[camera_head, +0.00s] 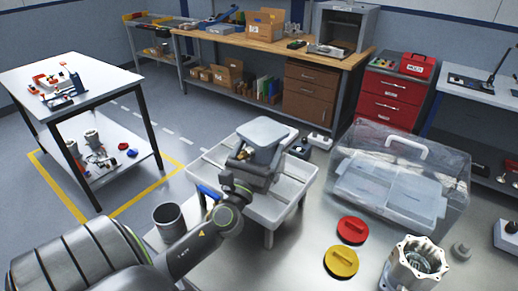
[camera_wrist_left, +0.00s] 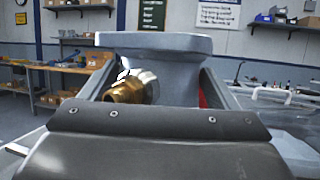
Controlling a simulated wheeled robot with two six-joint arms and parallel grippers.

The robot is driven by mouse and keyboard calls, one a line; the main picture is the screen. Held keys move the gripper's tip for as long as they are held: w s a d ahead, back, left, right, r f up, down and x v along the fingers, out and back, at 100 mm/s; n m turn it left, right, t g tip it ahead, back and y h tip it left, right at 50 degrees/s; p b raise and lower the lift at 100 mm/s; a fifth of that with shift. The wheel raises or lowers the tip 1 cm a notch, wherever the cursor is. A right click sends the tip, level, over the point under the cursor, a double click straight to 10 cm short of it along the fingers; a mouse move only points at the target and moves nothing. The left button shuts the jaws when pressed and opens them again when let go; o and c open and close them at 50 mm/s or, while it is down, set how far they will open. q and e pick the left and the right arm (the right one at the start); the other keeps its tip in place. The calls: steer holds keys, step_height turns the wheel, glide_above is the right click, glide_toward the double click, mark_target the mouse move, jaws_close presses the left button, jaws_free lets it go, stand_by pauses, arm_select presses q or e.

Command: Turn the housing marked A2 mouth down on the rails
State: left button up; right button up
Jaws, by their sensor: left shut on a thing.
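My left gripper (camera_head: 257,160) is shut on a pale grey housing (camera_head: 263,131), held above a white divided tray on legs (camera_head: 286,192). The housing's broad, flat flange is uppermost; in the left wrist view the flange (camera_wrist_left: 152,42) tops a narrower body between the fingers. A brass fitting (camera_wrist_left: 128,90) sticks out of the body's side toward the wrist. No A2 mark is legible and the mouth is not seen. I cannot make out rails for certain. My right gripper is not in view.
A clear case with a white handle (camera_head: 398,180) stands right of the tray. A red disc (camera_head: 352,230), a yellow disc (camera_head: 341,261) and an open metal housing (camera_head: 412,264) are at front right. A grey cup (camera_head: 169,219) stands left of my arm.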

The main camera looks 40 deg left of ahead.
arm_select(q)
steer(key=shift+f+b, duration=0.55)
steer(key=shift+b, duration=0.05)
stand_by(0.6)
steer(key=o, duration=1.6)
steer(key=shift+r, duration=0.1)
steer(key=shift+s+f, duration=0.15)
steer(key=shift+f, duration=0.1)
steer(key=b+v, duration=0.9)
steer(key=v, duration=0.8)
steer(key=shift+s+d+r, duration=0.1)
